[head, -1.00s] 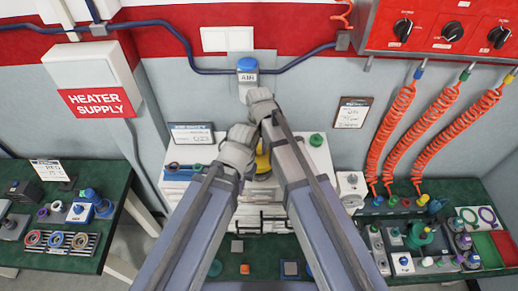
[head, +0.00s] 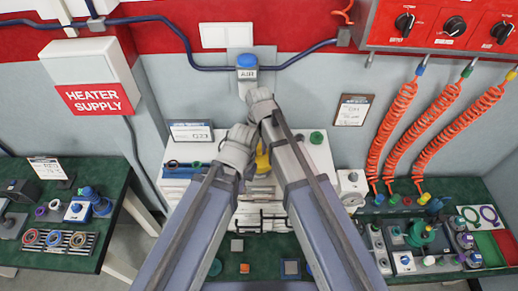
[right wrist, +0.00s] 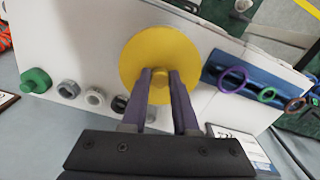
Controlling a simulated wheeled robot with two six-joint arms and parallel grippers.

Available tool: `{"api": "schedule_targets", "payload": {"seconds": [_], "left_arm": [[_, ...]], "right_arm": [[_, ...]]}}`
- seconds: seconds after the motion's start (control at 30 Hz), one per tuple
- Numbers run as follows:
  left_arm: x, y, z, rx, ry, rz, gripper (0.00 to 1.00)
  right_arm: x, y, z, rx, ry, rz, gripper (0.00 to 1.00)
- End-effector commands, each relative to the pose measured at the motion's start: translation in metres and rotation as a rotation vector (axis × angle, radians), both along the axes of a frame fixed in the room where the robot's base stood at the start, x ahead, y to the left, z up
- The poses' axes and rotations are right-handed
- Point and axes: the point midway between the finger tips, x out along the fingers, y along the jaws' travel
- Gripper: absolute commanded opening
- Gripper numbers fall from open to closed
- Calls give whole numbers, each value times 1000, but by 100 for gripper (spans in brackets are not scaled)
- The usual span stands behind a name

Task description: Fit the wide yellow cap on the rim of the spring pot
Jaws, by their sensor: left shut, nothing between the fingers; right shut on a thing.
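The wide yellow cap (right wrist: 148,52) is a round disc with a small knob in the middle. In the right wrist view my right gripper (right wrist: 162,84) is shut on that knob. In the head view a sliver of the cap (head: 262,160) shows between my arms, over the white cabinet top. My right gripper (head: 262,103) is the upper one there, its fingers hidden. I cannot make out the spring pot; the cap and my arms block the view of that spot.
The white cabinet top (right wrist: 75,55) bears a green knob (right wrist: 36,80), several grey rings (right wrist: 95,97) and a blue rack (right wrist: 225,68) with coloured rings. Crowded green benches stand left (head: 118,190) and right.

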Motion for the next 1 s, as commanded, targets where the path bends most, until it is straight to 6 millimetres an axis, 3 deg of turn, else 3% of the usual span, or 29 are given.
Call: {"api": "schedule_targets", "payload": {"seconds": [0.67,0.7,1.0], "left_arm": [[0,0,-15,0,0,0,0],[0,0,-15,0,0,0,0],[0,0,-14,0,0,0,0]], "right_arm": [[0,0,-16,0,0,0,0],[0,0,-15,0,0,0,30],[0,0,-14,0,0,0,63]]}}
